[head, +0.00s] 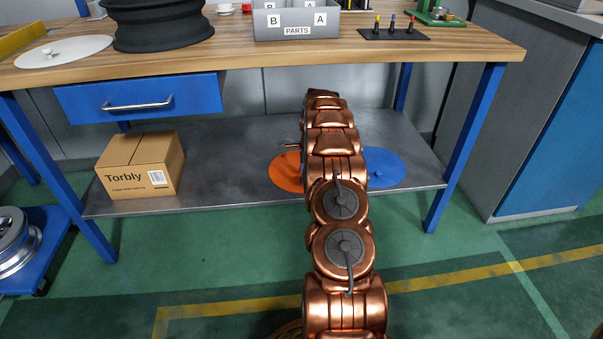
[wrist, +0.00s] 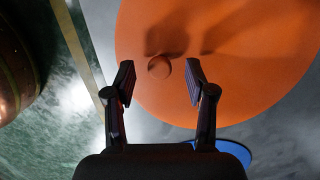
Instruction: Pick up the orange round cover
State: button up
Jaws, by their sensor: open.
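The orange round cover (head: 286,173) lies flat on the grey lower shelf of the workbench, partly hidden behind my arm in the head view. In the wrist view the orange cover (wrist: 240,70) fills the upper right, with a small round orange knob (wrist: 159,67) near the fingertips. My gripper (wrist: 158,82) is open and empty, its two fingers on either side of the knob in the picture. I cannot tell the exact height of the fingers over the cover.
A blue round cover (head: 384,168) lies on the lower shelf (head: 235,168) right of my arm; its edge shows in the wrist view (wrist: 232,153). A cardboard box (head: 140,165) stands on the shelf's left. The tabletop (head: 240,58) and blue drawer (head: 140,98) are above.

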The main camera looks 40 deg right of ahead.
jog(key=shift+w+a+f, duration=0.1)
jog(key=shift+f, duration=0.65)
grip_shut()
